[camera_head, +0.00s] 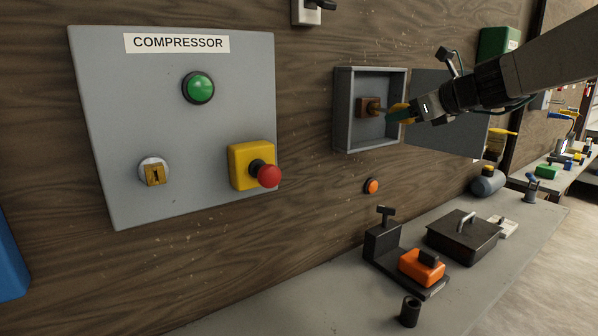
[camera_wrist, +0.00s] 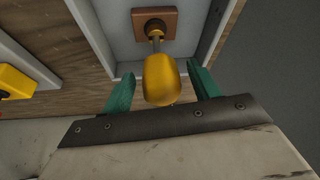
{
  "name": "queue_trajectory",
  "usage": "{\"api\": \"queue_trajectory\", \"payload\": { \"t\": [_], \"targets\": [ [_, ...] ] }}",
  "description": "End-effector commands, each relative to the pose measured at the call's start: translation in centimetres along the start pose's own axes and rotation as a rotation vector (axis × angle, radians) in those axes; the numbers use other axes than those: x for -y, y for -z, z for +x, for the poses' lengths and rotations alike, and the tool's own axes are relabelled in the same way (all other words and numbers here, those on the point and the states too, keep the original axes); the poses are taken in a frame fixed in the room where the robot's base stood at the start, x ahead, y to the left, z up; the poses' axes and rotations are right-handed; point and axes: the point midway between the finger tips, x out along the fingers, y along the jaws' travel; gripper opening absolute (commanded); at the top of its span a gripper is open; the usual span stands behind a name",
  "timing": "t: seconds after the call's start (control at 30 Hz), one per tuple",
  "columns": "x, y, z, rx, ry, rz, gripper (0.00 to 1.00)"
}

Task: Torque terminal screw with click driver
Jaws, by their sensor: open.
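The click driver has a yellow handle (camera_wrist: 162,80) and a thin shaft that reaches to the terminal screw (camera_wrist: 155,25). The screw sits on a brown terminal block (camera_wrist: 172,17) inside a grey open wall box (camera_head: 340,110). The block also shows in the head view (camera_head: 369,106). My gripper (camera_wrist: 161,82) is open, with its two green fingers on either side of the yellow handle. A gap shows beside the handle on each side. The driver stands out from the block without being gripped. The exact seat of its tip in the screw is too small to tell.
The box door (camera_head: 445,115) hangs open to the right, behind my arm. A compressor panel (camera_head: 110,110) with a red stop button (camera_head: 269,176) is to the left. An orange button (camera_head: 371,186) lies below the box. The bench (camera_head: 300,310) holds several items.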

Motion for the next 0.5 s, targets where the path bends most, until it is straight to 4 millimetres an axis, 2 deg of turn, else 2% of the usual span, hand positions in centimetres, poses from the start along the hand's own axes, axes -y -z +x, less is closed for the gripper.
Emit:
{"api": "queue_trajectory", "payload": {
  "t": [0.1,0.13,0.33,0.5],
  "targets": [
    [0.00,0.00,-0.01,0.000,0.000,0.000,0.61],
    [0.00,0.00,-0.01,0.000,0.000,0.000,0.58],
    [0.00,0.00,-0.02,0.000,0.000,0.000,0.02],
    [0.01,0.00,-0.06,0.000,0.000,0.000,0.00]
  ]
}}
